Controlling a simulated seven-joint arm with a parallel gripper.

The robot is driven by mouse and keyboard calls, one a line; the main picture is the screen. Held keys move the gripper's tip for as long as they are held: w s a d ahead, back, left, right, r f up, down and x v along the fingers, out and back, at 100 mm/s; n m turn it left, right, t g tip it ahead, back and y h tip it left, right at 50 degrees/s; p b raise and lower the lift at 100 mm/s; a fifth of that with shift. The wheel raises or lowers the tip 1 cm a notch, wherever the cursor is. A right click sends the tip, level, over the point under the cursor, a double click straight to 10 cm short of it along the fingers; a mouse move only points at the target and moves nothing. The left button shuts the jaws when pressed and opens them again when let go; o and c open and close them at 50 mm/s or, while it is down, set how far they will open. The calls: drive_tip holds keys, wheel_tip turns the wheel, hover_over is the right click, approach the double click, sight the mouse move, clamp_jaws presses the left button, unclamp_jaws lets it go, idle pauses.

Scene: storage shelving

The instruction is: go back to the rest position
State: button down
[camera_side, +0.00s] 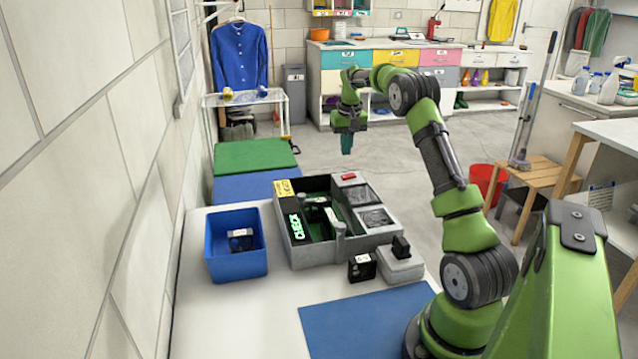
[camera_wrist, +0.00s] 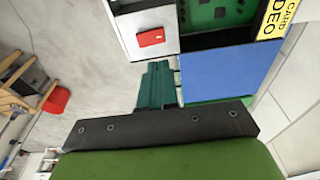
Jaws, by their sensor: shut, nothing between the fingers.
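My gripper (camera_side: 347,143) hangs in the air beyond the far edge of the work table, pointing down, higher than the grey test box. Its green fingers are together with nothing between them. In the wrist view the fingers (camera_wrist: 158,85) show closed, beside the box's corner with the red button (camera_wrist: 151,38). The grey box (camera_side: 330,262) stands on the white table, with a lit "CHECK" panel (camera_side: 296,227) inside. My arm reaches up from its base at the lower right and bends over toward the back.
A blue bin (camera_side: 237,266) with a dark card inside stands left of the box. A black part (camera_side: 362,267) and a small grey block (camera_side: 400,266) sit in front. A blue mat (camera_side: 365,325) lies bare near my base. Green and blue pads (camera_side: 255,154) lie behind.

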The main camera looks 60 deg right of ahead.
drive_tip(key=shift+s+a+f+m, duration=0.15)
drive_tip(key=shift+f, duration=0.3)
drive_tip(key=shift+s+a+f+m, duration=0.1)
drive_tip(key=shift+f+m, duration=0.05)
drive_tip(key=shift+f, duration=0.25)
drive_tip(key=shift+s+a, duration=0.2)
drive_tip(key=shift+a, duration=0.75)
drive_tip(key=s+a+r+n+t, duration=0.1)
drive_tip(key=s+a+r, duration=0.15)
drive_tip(key=a, duration=0.65)
drive_tip(key=s+a+r+t+y, duration=0.15)
drive_tip(key=a+r, duration=0.25)
drive_tip(key=a, duration=0.6)
drive_tip(key=s+a+r+n+t, duration=0.1)
drive_tip(key=s+a+r, duration=0.2)
drive_tip(key=a, duration=0.6)
drive_tip(key=s+a+r+n+t+y, duration=0.1)
drive_tip(key=s+a+n+t, duration=0.1)
drive_tip(key=s+a, duration=0.8)
drive_tip(key=a+n, duration=0.1)
drive_tip(key=a, duration=0.1)
drive_tip(key=shift+a+r+n+y, duration=0.3)
drive_tip(key=shift+r+y, duration=0.05)
